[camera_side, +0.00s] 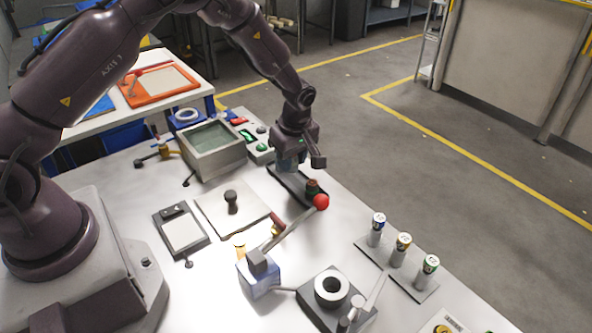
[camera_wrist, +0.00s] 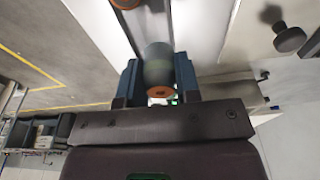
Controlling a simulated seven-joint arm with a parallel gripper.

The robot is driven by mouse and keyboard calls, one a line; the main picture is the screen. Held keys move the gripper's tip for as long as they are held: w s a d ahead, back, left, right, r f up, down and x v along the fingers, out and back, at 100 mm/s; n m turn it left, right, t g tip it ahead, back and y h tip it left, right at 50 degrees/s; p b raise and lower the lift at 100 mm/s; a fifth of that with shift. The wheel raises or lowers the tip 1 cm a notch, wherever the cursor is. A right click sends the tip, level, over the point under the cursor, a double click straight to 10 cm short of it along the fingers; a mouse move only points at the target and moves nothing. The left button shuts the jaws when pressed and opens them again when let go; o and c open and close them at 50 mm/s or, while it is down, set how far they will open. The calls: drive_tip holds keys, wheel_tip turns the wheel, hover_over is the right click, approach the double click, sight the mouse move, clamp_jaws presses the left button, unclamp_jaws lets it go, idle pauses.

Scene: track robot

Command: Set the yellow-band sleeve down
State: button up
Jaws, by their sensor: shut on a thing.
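My gripper (camera_wrist: 159,82) is shut on a grey-green cylinder (camera_wrist: 158,62) with an orange-brown round end, held between the two blue fingers. No yellow band shows on it, so I cannot tell whether it is the yellow-band sleeve. In the side view my gripper (camera_side: 287,163) is over the far end of a dark narrow tray (camera_side: 287,181), and its load is not clear there.
A red ball-ended lever (camera_side: 320,202) rises near the tray's near end. A grey open box (camera_side: 213,150) stands left of my gripper. A black-knobbed plate (camera_side: 232,201), a blue block (camera_side: 259,283) and a dark fixture with a white ring (camera_side: 331,287) stand nearer.

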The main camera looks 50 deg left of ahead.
sight(296, 182)
drive_tip(key=shift+w+f, duration=0.5)
drive_tip(key=shift+f, duration=0.1)
drive_tip(key=shift+w+f, duration=0.2)
drive_tip(key=shift+f, duration=1.45)
